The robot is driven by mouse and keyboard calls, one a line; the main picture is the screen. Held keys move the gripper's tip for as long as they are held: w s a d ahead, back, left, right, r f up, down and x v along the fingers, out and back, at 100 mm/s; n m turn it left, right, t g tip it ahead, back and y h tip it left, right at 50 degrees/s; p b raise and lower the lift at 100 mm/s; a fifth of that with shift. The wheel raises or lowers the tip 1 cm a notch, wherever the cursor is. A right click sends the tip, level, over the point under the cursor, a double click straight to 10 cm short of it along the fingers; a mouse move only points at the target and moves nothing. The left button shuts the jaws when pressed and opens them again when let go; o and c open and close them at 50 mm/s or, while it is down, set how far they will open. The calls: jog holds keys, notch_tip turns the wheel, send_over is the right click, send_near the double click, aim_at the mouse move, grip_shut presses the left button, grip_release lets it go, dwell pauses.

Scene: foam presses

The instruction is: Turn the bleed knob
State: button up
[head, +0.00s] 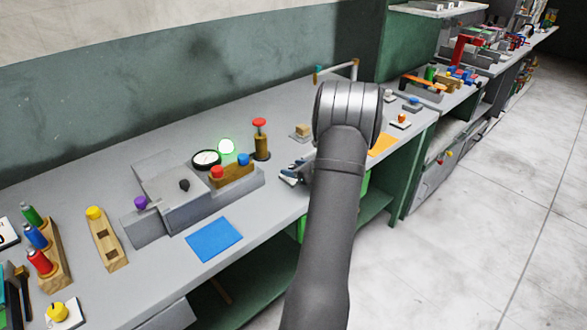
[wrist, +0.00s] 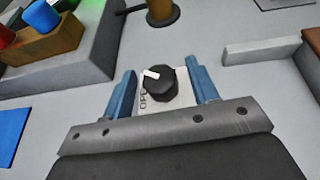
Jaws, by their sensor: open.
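A black knob (wrist: 161,90) with a white pointer mark sits on a small white plate (wrist: 181,102) in the wrist view. Part of a label reading "OPE" shows on the plate, left of the knob. The pointer is toward the upper left. My gripper (wrist: 160,68) is open, with one blue finger on each side of the knob and a visible gap to it on both sides. In the head view my gripper (head: 292,176) shows only as blue fingers at the arm's left edge, low over the bench. The arm hides the knob there.
A grey press (head: 188,212) with a gauge (head: 206,158), a lit green lamp (head: 226,146) and a wooden button block (head: 233,175) stands left of my gripper. A blue sheet (head: 214,240) lies in front. A low grey bar (wrist: 262,48) is right of the knob.

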jog(key=shift+w+a+f, duration=0.15)
jog(key=shift+a, duration=0.1)
jog(key=c, duration=1)
jog(key=shift+d+n+g+y, duration=0.1)
jog(key=shift+n+g+y, duration=0.85)
jog(key=shift+n+g, duration=0.65)
jog(key=shift+g, duration=0.1)
jog(key=shift+n+g+y, duration=0.65)
jog(key=shift+n+g, duration=0.65)
jog(key=shift+g, duration=0.1)
